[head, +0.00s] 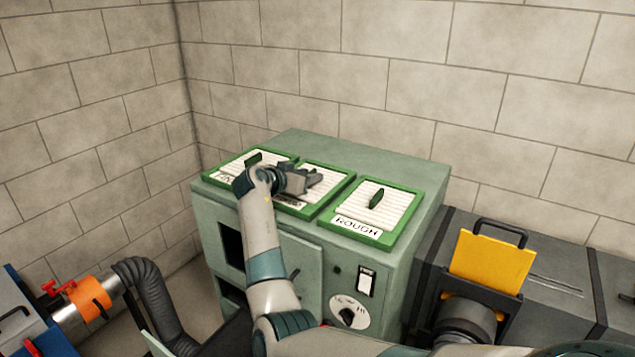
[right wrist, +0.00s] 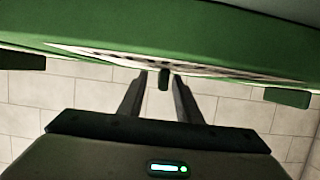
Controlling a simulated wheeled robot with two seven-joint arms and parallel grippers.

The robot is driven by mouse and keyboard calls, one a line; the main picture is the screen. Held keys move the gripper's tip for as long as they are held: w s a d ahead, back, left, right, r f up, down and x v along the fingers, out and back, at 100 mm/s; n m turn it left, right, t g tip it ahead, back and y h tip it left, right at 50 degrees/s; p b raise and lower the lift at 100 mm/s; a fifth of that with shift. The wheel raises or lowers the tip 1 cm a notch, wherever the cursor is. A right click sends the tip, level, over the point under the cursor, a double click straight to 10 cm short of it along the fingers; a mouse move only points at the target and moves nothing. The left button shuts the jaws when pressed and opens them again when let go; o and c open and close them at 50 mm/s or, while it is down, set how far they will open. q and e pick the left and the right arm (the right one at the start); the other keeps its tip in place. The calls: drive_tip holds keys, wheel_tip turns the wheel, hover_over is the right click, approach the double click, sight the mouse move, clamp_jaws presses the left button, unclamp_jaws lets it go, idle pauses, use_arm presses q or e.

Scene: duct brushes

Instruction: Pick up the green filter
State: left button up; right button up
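Three green-framed filters with white pleated faces lie on top of the green cabinet: the left filter (head: 228,173), the middle filter (head: 334,191) and the right filter (head: 400,216), labelled ROUGH. Each has an upright dark green handle. My right gripper (head: 314,178) is over the middle filter and hides much of its face and label. In the right wrist view its two fingers (right wrist: 161,74) are apart, with the middle handle (right wrist: 163,83) between them and a gap showing on each side. The filter rests in place on the cabinet. My left gripper is out of view.
The green cabinet (head: 300,250) has a dial and a switch on its front. To its right stands a dark box (head: 565,270) with a yellow plate (head: 492,262). A grey hose (head: 155,295) and an orange collar (head: 90,298) are at lower left. Block walls stand behind.

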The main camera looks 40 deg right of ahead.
drive_tip(key=shift+w+f, duration=0.1)
drive_tip(key=shift+a, duration=0.25)
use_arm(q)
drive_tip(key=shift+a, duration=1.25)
use_arm(e)
drive_tip(key=shift+d, duration=0.1)
